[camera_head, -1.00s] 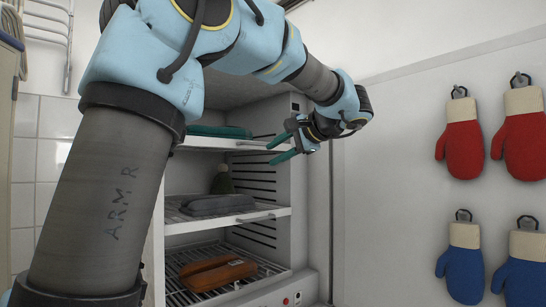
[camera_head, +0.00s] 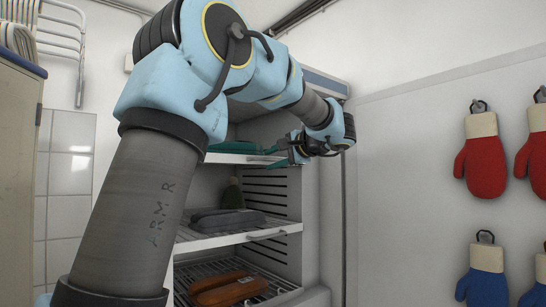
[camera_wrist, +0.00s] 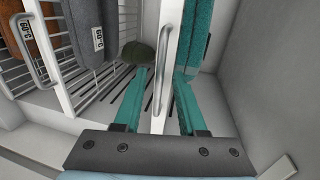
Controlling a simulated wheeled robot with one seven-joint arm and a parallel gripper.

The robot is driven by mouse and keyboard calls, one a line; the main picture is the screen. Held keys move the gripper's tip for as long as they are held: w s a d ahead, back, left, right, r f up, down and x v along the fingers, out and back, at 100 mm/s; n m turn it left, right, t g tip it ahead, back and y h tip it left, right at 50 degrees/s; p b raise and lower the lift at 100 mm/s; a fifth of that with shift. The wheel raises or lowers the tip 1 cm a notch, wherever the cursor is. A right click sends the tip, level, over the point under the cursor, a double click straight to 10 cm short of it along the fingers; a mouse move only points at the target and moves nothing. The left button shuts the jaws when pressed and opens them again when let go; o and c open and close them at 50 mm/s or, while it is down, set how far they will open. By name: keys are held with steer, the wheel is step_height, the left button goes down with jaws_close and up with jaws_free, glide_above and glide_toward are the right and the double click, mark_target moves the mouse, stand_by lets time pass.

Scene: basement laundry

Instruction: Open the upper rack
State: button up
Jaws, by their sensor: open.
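The upper rack (camera_head: 232,158) is a white pull-out shelf in an open white cabinet, carrying folded teal cloth. In the wrist view its white front edge (camera_wrist: 160,95) stands upright in the picture, with a metal handle (camera_wrist: 169,38) on it. The teal cloth (camera_wrist: 201,35) lies to its right there. My gripper (camera_head: 265,158) is at the front of the upper rack. In the wrist view its teal fingers (camera_wrist: 163,72) are open, one on each side of the front edge. I cannot tell whether either finger touches it.
A middle rack (camera_head: 272,234) with grey folded cloth (camera_head: 226,220) and a lower wire rack with orange cloth (camera_head: 228,288) sit below. Red mitts (camera_head: 481,165) and blue mitts (camera_head: 482,283) hang on the right wall.

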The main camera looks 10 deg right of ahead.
jaws_close()
stand_by(0.4)
stand_by(1.1)
